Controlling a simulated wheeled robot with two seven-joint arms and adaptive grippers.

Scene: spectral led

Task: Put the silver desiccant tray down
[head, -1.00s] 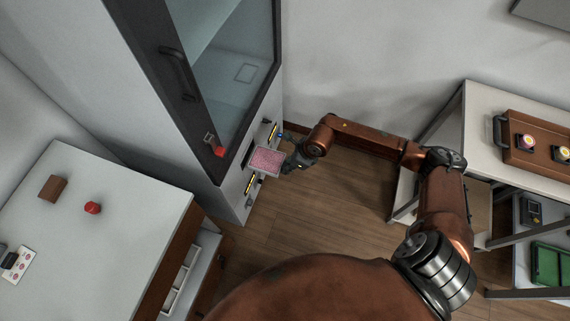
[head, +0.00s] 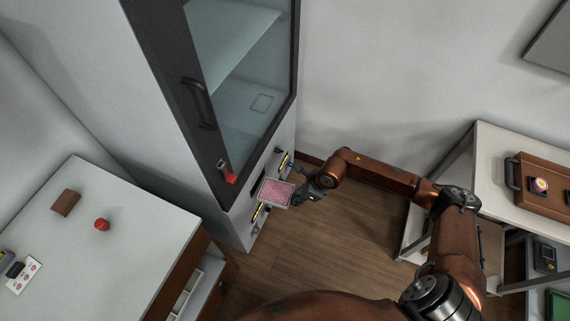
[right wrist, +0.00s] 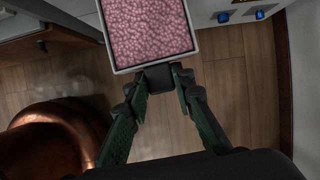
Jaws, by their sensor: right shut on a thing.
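The silver desiccant tray (head: 276,193) is a shallow square tray filled with pink beads. In the head view it is in front of the lower panel of the tall cabinet. My right gripper (head: 299,198) is shut on its near side. In the right wrist view the tray (right wrist: 150,68) reaches past the top of the picture, and my right gripper (right wrist: 167,78) closes on a dark grip at its edge. The tray looks level, with wooden floor below. Whether it is still partly inside the cabinet slot cannot be told. My left gripper is not in view.
The tall cabinet (head: 160,110) has a glass door and a red tag (head: 231,178). A white-topped counter (head: 140,215) at left holds a red knob (head: 102,224) and a brown block (head: 66,202). A shelf table (head: 495,160) stands at right. Floor (head: 330,240) between is clear.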

